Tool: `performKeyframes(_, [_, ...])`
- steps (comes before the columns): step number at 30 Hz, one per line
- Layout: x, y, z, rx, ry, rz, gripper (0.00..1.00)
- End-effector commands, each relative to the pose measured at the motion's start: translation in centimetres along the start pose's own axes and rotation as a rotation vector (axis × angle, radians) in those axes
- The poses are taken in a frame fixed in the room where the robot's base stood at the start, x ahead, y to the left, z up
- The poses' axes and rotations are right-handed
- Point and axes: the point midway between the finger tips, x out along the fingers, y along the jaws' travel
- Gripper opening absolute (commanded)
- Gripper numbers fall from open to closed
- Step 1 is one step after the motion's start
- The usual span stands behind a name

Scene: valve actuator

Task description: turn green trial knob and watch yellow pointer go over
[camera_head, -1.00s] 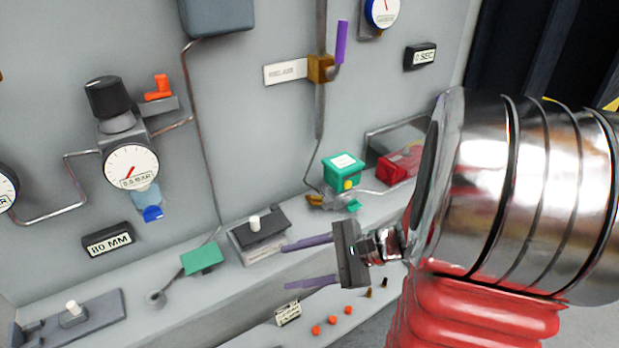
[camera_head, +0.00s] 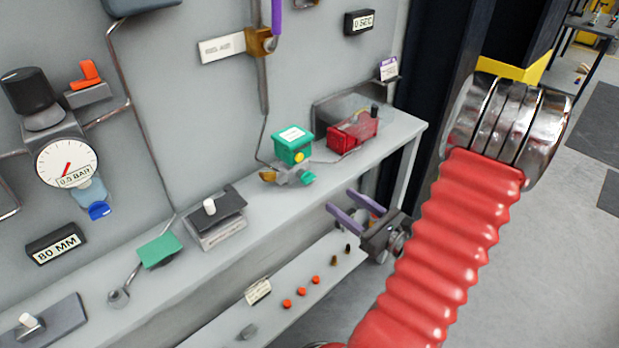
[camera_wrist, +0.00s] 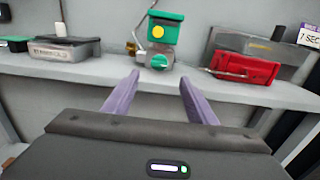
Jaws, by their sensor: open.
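A green box (camera_head: 294,144) with a white label and a round yellow mark (camera_head: 299,156) stands on the shelf. Whether this mark is the pointer, I cannot tell. Below it, a small green knob (camera_head: 308,178) sticks out of a grey and brass valve body (camera_head: 285,175). In the wrist view the knob (camera_wrist: 159,62) is straight ahead, just beyond and between my fingertips. My gripper (camera_head: 341,200) has two purple fingers, spread apart with nothing between them. It is in front of the shelf edge, below and right of the knob, apart from it.
A red box (camera_head: 353,133) stands right of the valve, joined by a thin tube. A lower ledge (camera_head: 320,262) holds several small orange and dark parts. A gauge (camera_head: 67,162) and pipes are on the wall panel. Open floor (camera_head: 560,220) lies to the right.

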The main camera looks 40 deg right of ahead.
Motion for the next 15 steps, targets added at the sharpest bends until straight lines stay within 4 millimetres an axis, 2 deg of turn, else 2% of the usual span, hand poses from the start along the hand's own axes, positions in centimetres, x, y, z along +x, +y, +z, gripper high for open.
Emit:
performKeyframes(8, [0.5,0.1,0.0,-0.001,0.001,0.004,0.52])
performKeyframes(15, [2.5,0.1,0.0,-0.001,0.002,0.006,0.52])
